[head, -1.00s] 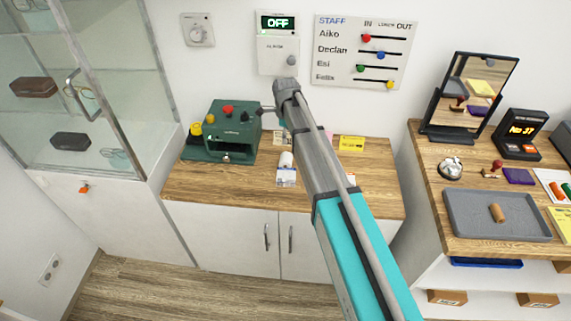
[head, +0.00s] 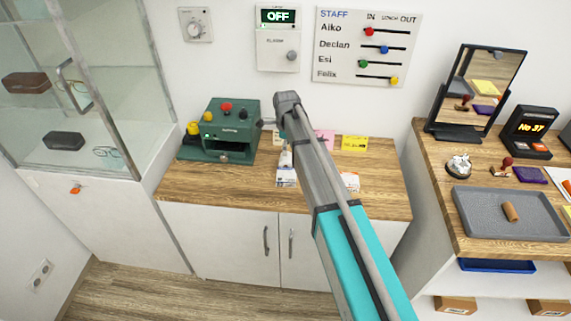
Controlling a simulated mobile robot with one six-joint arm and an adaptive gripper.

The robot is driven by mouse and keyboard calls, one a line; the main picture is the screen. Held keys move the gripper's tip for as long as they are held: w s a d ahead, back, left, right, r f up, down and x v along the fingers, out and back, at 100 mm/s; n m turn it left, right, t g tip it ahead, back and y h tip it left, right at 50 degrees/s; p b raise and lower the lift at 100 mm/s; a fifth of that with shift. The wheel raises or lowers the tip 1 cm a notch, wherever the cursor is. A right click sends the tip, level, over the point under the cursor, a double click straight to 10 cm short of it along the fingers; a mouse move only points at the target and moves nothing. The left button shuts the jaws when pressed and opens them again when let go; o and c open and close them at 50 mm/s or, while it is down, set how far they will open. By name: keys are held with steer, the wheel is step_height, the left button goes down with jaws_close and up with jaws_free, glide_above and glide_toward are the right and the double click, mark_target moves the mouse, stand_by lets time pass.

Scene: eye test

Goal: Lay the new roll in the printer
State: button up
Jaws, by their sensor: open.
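The printer looks to be the green machine (head: 232,120) at the back left of the wooden counter, with a red knob on top and a dark slot in front. A small white roll (head: 285,157) stands upright at a white box (head: 286,178) right of the printer; I cannot tell whether it is in or behind it. My arm reaches in from the lower right. My gripper (head: 266,123) is above the counter at the printer's right side, apart from the roll. It is open and appears empty; the arm's end partly hides it.
A pink note (head: 325,139), a yellow note (head: 355,143) and a white item (head: 350,182) lie by my arm. A glass cabinet (head: 100,90) stands left. The right-hand counter holds a mirror (head: 477,85) and a grey tray (head: 480,228). The counter's front left is clear.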

stand_by(0.4)
steer(key=shift+f+b, duration=2.6)
steer(key=shift+f, duration=0.05)
steer(key=c, duration=1.1)
steer(key=shift+r, duration=0.25)
step_height(320, 180, up, 3)
steer(key=p, duration=0.3)
steer(key=shift+f, duration=0.1)
steer(key=s+d+r+p, duration=0.1)
steer(key=s+r+p, duration=0.2)
steer(key=s, duration=0.1)
steer(key=s+d+r+p, duration=0.2)
steer(key=s+r+p, duration=0.1)
steer(key=s, duration=0.1)
steer(key=s+d+r+p, duration=0.1)
steer(key=s+r+p, duration=0.2)
steer(key=s+p, duration=0.1)
steer(key=shift+s+d+r, duration=0.15)
steer(key=shift+s+r, duration=0.25)
steer(key=shift+s, duration=0.2)
